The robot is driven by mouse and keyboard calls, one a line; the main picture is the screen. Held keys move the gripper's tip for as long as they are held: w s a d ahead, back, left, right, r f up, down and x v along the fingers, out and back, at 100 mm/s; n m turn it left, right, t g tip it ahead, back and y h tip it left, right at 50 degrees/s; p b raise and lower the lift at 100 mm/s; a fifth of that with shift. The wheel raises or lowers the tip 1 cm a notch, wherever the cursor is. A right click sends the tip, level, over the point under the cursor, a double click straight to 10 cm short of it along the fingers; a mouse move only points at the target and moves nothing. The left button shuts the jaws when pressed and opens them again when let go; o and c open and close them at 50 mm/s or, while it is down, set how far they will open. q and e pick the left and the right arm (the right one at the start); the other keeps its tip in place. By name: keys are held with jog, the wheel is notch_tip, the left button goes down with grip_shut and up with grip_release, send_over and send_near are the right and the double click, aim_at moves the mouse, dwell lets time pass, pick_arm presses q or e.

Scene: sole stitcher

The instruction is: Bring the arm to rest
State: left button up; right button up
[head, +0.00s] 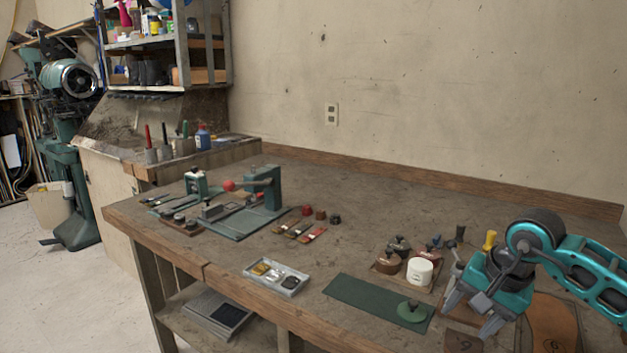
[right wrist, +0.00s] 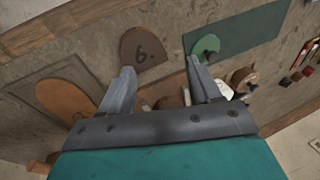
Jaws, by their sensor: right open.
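My right gripper (head: 477,316) is open and empty, above the right part of the workbench (head: 350,205) in the head view. Its two grey fingers also show in the right wrist view (right wrist: 165,85), spread apart with nothing between the tips. A brown leather piece marked 6 (right wrist: 146,46) lies beyond the fingertips. A green disc with a knob (head: 412,311) sits on the dark green mat (head: 365,301), left of the gripper; it also shows near the right fingertip in the right wrist view (right wrist: 206,46). My left gripper is not in view.
A white jar (head: 419,272) and small pots stand just left of my right arm. An orange-brown sole shape (head: 553,325) lies to its right. A metal tray (head: 275,277) and a green hand press (head: 264,187) stand farther left. The bench's back right area is clear.

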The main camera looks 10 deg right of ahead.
jog(key=a+f+y, duration=0.1)
jog(key=a, duration=0.1)
jog(key=a+f+y, duration=0.1)
jog(key=a, duration=0.1)
jog(key=a+f+m+y, duration=0.1)
jog(key=a, duration=0.1)
jog(key=shift+s+a+g, duration=0.3)
jog(key=shift+a+g, duration=0.05)
jog(key=shift+g, duration=0.05)
jog(key=s+a+r+m+t+y, duration=0.2)
jog(key=a+m+t+y, duration=0.2)
jog(key=a+m+y, duration=0.5)
jog(key=s+a+r+m+t+y, duration=0.1)
jog(key=s+a+m+t+y, duration=0.15)
jog(key=a+m, duration=0.75)
jog(key=d+f+m+t+h, duration=0.4)
jog(key=d+m, duration=0.1)
jog(key=m, duration=0.8)
jog(key=d+f+m+t+h, duration=0.4)
jog(key=m+h, duration=0.1)
jog(key=m, duration=0.8)
jog(key=s+d+f+m+g+h, duration=0.2)
jog(key=s+f+m+g+h, duration=0.3)
jog(key=s+f+m, duration=0.6)
notch_tip(320, 180, down, 4)
jog(key=m+g, duration=0.1)
jog(key=m, duration=0.2)
jog(key=shift+d+r, duration=0.15)
jog(key=shift+d, duration=0.25)
